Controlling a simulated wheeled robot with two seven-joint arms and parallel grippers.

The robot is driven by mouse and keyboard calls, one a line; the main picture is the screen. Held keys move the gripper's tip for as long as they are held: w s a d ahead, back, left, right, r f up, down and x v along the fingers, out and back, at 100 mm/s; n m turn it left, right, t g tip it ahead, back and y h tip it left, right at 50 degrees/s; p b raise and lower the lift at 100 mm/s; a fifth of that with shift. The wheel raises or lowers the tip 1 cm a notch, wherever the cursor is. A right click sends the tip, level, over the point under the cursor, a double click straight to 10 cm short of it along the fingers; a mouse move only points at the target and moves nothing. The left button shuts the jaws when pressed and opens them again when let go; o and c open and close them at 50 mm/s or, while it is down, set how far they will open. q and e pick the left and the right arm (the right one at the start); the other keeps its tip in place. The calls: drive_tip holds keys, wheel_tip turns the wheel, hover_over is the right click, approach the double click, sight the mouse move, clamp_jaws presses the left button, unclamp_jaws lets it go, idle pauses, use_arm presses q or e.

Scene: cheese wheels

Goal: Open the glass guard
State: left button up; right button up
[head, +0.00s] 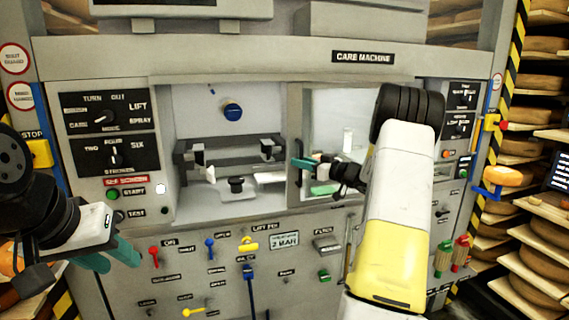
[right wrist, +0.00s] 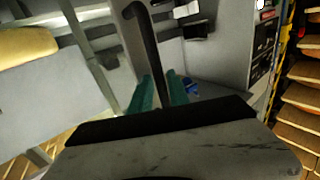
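The glass guard (head: 328,112) is a framed clear pane on the right part of the machine's opening, partly hidden by my right arm. A dark upright handle (head: 297,180) runs along its left edge, and the dark bar also shows in the right wrist view (right wrist: 143,35). My right gripper (head: 314,176) is beside the handle, its teal fingers apart. In the right wrist view the bar's lower end is close to the fingers (right wrist: 162,92); I cannot tell whether they touch. My left gripper (head: 108,257) is low at the left, open and empty, away from the guard.
The machine's left bay (head: 225,150) shows a dark clamp frame and a blue knob (head: 232,109). Dial panels flank the opening, and small levers (head: 248,272) stick out below it. Shelves of cheese wheels (head: 520,147) stand close at the right.

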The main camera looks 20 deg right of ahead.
drive_tip(key=v, duration=0.8)
drive_tip(key=shift+w+r, duration=0.1)
idle(0.3)
